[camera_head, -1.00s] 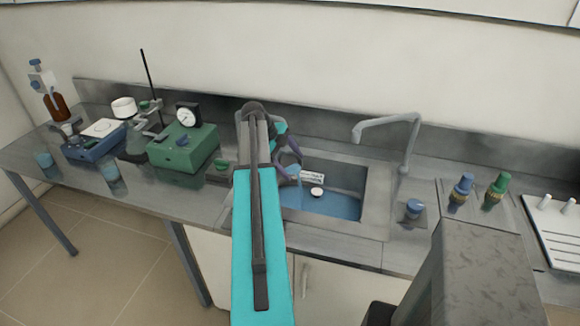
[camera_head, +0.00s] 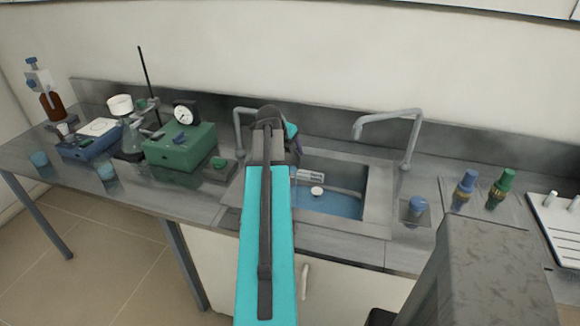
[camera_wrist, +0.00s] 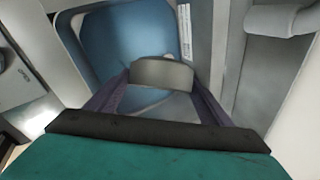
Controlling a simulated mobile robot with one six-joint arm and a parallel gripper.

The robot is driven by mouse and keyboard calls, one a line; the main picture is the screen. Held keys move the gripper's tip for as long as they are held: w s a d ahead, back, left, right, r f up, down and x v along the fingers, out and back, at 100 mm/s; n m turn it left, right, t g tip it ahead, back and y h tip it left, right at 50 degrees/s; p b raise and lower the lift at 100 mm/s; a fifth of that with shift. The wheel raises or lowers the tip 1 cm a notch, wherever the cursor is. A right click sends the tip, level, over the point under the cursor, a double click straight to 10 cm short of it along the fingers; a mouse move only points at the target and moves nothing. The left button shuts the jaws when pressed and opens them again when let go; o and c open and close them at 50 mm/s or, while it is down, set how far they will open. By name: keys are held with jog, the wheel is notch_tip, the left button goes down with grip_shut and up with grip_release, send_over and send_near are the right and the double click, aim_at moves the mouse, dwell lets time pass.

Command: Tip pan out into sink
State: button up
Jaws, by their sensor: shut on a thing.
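My gripper (camera_wrist: 161,82) is shut on a small grey-brown piece, which I take to be the pan (camera_wrist: 163,71), held between its two purple fingers in the wrist view. Its contents cannot be made out. The sink (camera_head: 376,205) has a blue basin, and the wrist view shows this blue basin (camera_wrist: 120,35) beyond the held piece. In the head view my gripper (camera_head: 295,150) is at the sink's left side, mostly hidden behind my arm, and the pan is not visible there. A white round thing (camera_head: 317,191) lies in the basin.
A grey tap (camera_head: 410,140) arches over the sink's right back. A green box with a dial (camera_head: 180,146) and a flask (camera_head: 131,138) stand left on the counter.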

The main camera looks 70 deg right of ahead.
jog(key=shift+s+f+m+t+h+b, duration=0.2)
jog(key=shift+t+h+b, duration=0.5)
jog(key=shift+b, duration=0.85)
jog(key=shift+w+f+m+t+h+b, duration=0.15)
jog(key=shift+m+t+h+b, duration=0.25)
jog(key=shift+t+b, duration=0.95)
jog(key=shift+s+f+m+t+h+b, duration=0.15)
jog(key=shift+t+h+b, duration=0.45)
jog(key=shift+b, duration=1.2)
jog(key=shift+w+f+m+t+h+b, duration=0.2)
jog(key=shift+t+h+b, duration=0.4)
jog(key=shift+b, duration=2.1)
jog(key=shift+r+m+t+b, duration=0.15)
jog(key=shift+m+t+b, duration=0.15)
jog(key=shift+b, duration=1.65)
